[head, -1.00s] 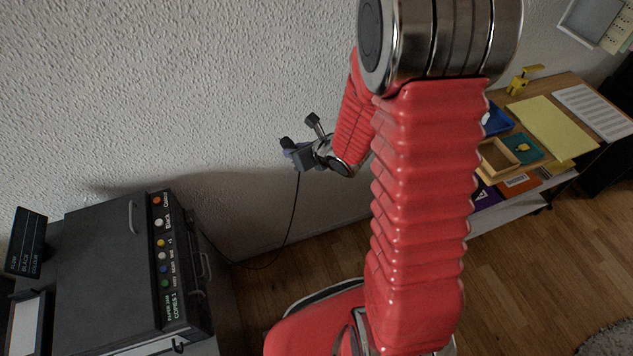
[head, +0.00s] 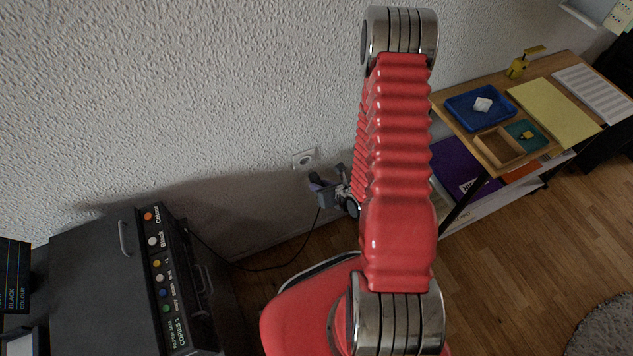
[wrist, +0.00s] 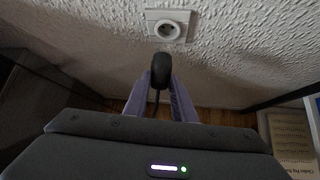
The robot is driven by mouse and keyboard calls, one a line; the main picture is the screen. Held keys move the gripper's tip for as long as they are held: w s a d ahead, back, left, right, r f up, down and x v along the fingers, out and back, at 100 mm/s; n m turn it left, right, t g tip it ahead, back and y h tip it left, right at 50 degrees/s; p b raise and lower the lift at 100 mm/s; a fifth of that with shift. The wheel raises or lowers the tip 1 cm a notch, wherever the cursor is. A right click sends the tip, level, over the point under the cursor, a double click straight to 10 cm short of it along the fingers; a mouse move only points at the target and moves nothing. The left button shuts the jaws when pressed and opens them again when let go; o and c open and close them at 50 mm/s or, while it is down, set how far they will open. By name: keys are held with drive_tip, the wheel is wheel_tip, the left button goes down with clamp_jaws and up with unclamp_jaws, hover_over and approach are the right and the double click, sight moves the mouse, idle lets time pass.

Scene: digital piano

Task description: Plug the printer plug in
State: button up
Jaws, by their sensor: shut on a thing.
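The black printer plug (wrist: 160,70) is held between the two purple-grey fingers of my gripper (wrist: 160,95) in the wrist view. The white wall socket (wrist: 168,28) is just beyond the plug in that view, with a visible gap between them. In the head view the socket (head: 305,159) is on the wall, a little above my gripper (head: 317,182). The plug itself is hard to make out there. Its black cord (head: 316,222) hangs from my gripper and runs left to the printer (head: 90,270). The plug's pins are hidden.
A wooden desk (head: 455,118) stands at right with a blue tray (head: 462,108), a small wooden box (head: 490,152) and a yellow pad (head: 555,115). A lower shelf holds a purple item (head: 460,165). The wall around the socket is bare.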

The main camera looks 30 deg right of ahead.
sight(316, 175)
drive_tip(key=shift+s+d+f, duration=0.15)
drive_tip(key=shift+d+f, duration=0.05)
drive_tip(key=shift+f, duration=0.2)
drive_tip(key=shift+a, duration=0.15)
drive_tip(key=shift+w, duration=2.7)
drive_tip(key=shift+w, duration=1.2)
drive_tip(key=o, duration=1.1)
drive_tip(key=shift+r, duration=0.1)
